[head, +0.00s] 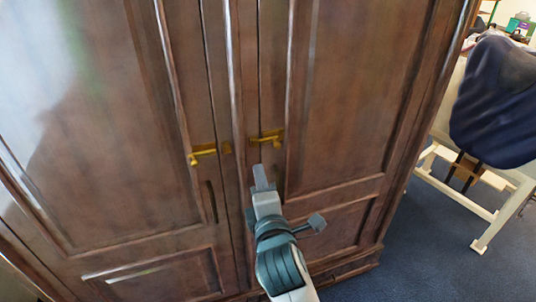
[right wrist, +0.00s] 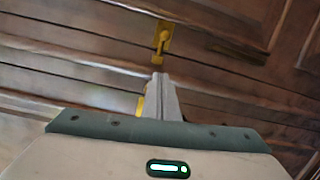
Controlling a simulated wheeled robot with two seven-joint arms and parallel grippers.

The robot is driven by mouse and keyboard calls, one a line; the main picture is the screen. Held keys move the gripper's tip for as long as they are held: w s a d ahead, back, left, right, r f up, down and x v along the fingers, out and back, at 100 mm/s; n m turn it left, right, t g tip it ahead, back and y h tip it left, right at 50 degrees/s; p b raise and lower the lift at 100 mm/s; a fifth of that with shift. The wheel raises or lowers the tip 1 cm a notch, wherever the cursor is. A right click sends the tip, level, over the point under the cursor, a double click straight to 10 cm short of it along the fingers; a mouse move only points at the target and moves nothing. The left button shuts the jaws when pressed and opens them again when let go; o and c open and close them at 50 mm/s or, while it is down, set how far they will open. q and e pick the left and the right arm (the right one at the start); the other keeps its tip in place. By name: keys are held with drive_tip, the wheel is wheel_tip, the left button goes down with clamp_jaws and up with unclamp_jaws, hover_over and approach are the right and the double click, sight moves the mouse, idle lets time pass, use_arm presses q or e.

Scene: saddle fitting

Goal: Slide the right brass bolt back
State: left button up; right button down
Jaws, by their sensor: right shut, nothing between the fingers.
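The right brass bolt (head: 268,137) is mounted level on the dark wooden cabinet (head: 345,80), with a small handle hanging at its right. A second brass bolt (head: 204,150) sits to its left, its handle at the left end. My right gripper (head: 261,173) is shut and empty, its fingertips just below the right bolt in the picture and apart from it. In the right wrist view, the shut fingers (right wrist: 162,88) point toward one brass bolt (right wrist: 162,42), and they partly hide another brass piece (right wrist: 140,105). I cannot tell which bolt is which there. My left gripper is out of view.
The cabinet's raised panels and mouldings surround the bolts. To the right, a dark blue saddle-shaped item (head: 495,100) rests on a pale stand (head: 460,215). Blue carpet (head: 420,260) lies open beside the cabinet.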

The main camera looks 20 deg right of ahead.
sight(276, 143)
drive_tip(key=shift+w, duration=0.1)
drive_tip(key=w+p, duration=0.1)
drive_tip(key=w, duration=0.2)
drive_tip(key=w+d+p, duration=0.1)
drive_tip(key=w, duration=0.2)
drive_tip(key=w+p, duration=0.1)
drive_tip(key=w, duration=0.2)
drive_tip(key=shift+w+d+p, duration=0.1)
drive_tip(key=shift+d+p, duration=0.05)
drive_tip(key=shift+p, duration=0.25)
drive_tip(key=shift+w+d+p, duration=0.2)
drive_tip(key=shift+d+p, duration=0.1)
drive_tip(key=shift+p, duration=0.1)
drive_tip(key=shift+s+d+p, duration=0.5)
drive_tip(key=shift+d+p, duration=0.1)
drive_tip(key=shift+d, duration=0.3)
drive_tip(key=shift+s+d+p, duration=0.3)
drive_tip(key=shift+s+d, duration=0.1)
drive_tip(key=shift+d, duration=0.2)
drive_tip(key=shift+w, duration=0.1)
drive_tip(key=shift+d, duration=0.1)
